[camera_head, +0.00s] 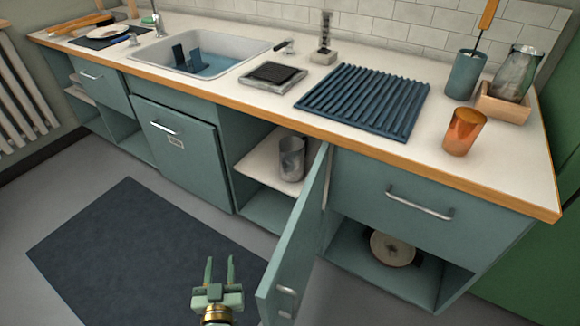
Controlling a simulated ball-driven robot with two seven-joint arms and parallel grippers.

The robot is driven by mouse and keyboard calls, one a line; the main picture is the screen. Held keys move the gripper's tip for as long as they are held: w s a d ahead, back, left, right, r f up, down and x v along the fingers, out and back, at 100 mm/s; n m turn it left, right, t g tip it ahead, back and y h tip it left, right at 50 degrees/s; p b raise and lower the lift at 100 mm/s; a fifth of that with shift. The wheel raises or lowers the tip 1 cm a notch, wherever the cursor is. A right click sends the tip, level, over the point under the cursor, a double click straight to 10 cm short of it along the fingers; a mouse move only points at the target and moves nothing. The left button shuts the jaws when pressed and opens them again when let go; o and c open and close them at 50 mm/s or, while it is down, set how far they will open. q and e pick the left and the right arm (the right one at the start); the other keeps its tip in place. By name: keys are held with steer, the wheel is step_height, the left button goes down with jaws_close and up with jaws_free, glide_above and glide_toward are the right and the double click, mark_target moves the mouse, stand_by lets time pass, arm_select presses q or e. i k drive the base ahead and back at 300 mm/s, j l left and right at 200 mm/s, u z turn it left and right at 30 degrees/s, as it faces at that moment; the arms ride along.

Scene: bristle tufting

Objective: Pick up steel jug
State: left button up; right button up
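A grey, metallic-looking cylinder (291,160), which looks like the steel jug, stands upright on the upper shelf of the open cabinet below the counter. A second shiny grey vessel (515,75) stands in a wooden box at the counter's right end; I cannot tell for sure which of the two is the jug. My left gripper (219,259) is low in front of the cabinets, left of the open door. Its two fingers point up in the picture, apart and empty, well short of the cylinder. My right gripper is not in view.
The open cabinet door (295,245) juts out between my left gripper and the right-hand cabinets. A dark mat (130,250) lies on the floor. The counter holds a ribbed blue mat (365,100), a copper cup (464,131) and a sink (205,45).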

mark_target(296, 156)
steer(key=j+z, duration=0.4)
steer(key=j, duration=0.45)
steer(key=k+j+z, duration=0.1)
steer(key=j+z, duration=0.3)
steer(key=j, duration=0.4)
steer(key=i+j+z, duration=0.45)
steer(key=j, duration=0.3)
steer(key=i+j+z, duration=0.25)
steer(key=i+j, duration=0.1)
steer(key=j, duration=0.1)
